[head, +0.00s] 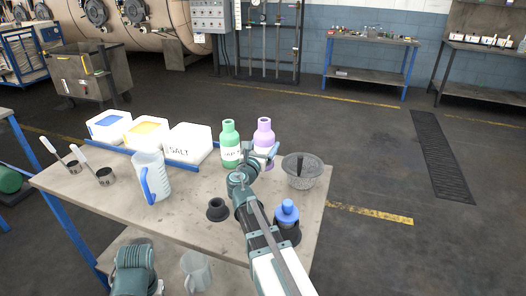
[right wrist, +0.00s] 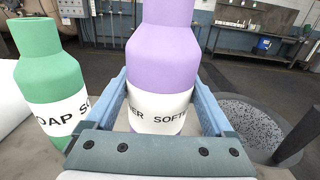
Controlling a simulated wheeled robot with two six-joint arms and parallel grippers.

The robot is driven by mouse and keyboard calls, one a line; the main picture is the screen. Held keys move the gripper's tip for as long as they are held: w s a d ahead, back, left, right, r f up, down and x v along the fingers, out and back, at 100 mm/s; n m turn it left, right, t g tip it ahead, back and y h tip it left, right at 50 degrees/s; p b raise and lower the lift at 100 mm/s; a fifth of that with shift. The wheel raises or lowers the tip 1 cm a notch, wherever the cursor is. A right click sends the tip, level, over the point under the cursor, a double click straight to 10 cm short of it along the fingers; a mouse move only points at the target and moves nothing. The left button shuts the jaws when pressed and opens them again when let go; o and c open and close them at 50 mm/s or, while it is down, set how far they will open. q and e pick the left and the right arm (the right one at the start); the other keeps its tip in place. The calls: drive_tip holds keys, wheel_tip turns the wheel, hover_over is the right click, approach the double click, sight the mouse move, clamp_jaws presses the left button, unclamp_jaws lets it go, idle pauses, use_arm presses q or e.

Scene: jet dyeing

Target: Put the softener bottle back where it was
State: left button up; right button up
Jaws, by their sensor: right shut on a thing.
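The softener bottle (head: 264,134) is purple with a white label and stands upright at the back of the table, just right of the green soap bottle (head: 229,143). My right gripper (head: 261,152) is shut on it. In the right wrist view the softener bottle (right wrist: 160,62) sits between the two blue fingers, with its label facing the camera and partly covered. Its base is hidden, so I cannot tell if it touches the table. The green soap bottle (right wrist: 48,85) stands apart to its left. My left gripper is not visible.
On the table (head: 190,211), a grey basket (head: 303,176) stands close on the right. White bins, including a salt bin (head: 187,144), a clear jug (head: 149,178) and metal scoops are left. A black ring (head: 217,209) and a blue-topped item (head: 287,213) lie nearer the front.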

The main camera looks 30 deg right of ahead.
sight(263, 151)
drive_tip(key=shift+w+d+f, duration=0.1)
drive_tip(key=shift+w+d, duration=0.1)
drive_tip(key=shift+w, duration=0.4)
drive_tip(key=shift+w+d+f, duration=0.1)
drive_tip(key=shift+w+d, duration=0.1)
drive_tip(key=shift+w, duration=0.4)
wheel_tip(263, 151, down, 3)
drive_tip(key=b, duration=0.3)
drive_tip(key=shift+d, duration=0.1)
drive_tip(key=shift+f+b, duration=0.2)
drive_tip(key=shift+b, duration=0.2)
drive_tip(key=shift+f, duration=0.15)
drive_tip(key=o, duration=1.6)
drive_tip(key=shift+c, duration=0.2)
drive_tip(key=shift+r, duration=0.25)
drive_tip(key=v, duration=1.2)
drive_tip(key=shift+f, duration=0.1)
